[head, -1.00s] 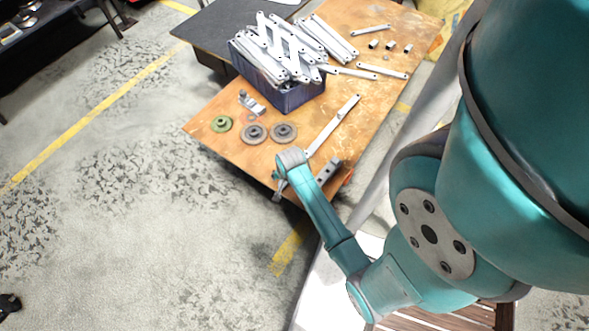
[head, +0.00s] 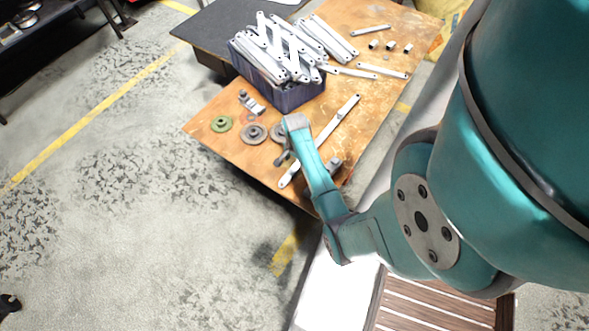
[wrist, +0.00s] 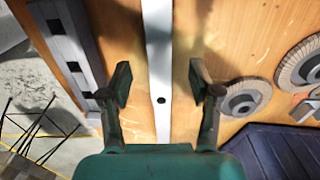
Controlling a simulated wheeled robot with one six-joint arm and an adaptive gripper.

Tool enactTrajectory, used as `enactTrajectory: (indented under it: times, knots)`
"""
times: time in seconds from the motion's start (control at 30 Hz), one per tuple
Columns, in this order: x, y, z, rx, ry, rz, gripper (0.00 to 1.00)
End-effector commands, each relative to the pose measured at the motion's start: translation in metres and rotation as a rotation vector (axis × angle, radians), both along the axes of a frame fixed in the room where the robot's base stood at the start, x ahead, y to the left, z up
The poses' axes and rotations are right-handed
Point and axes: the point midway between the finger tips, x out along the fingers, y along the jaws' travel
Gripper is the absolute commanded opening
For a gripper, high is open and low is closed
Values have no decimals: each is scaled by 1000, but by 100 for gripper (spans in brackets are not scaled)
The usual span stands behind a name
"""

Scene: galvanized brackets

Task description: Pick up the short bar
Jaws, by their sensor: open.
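A flat white bar (head: 338,117) with end holes lies diagonally across the near part of the wooden table. In the wrist view this bar (wrist: 158,50) runs up the middle, with a dark hole in it. My gripper (wrist: 160,84) is open, with one finger on each side of the bar and gaps between. In the head view my gripper (head: 284,158) is small and partly hidden by the wrist, near the bar's near end. Shorter-looking white bars (head: 382,71) and (head: 370,30) lie at the table's far side. I cannot tell which bar the task names.
A blue crate (head: 291,101) heaped with white bars stands behind; its wall shows in the wrist view (wrist: 285,150). A slotted metal piece (wrist: 72,45) lies left in the wrist view.

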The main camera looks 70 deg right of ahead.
Motion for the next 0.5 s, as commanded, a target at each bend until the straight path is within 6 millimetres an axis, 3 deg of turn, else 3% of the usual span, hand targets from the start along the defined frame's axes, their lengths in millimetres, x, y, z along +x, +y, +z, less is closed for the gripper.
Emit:
enactTrajectory:
  times: [0.3, 0.5]
  knots:
    - [0, 3, -39, 2, 2, 1, 62]
    - [0, 3, -52, 0, 0, 1, 62]
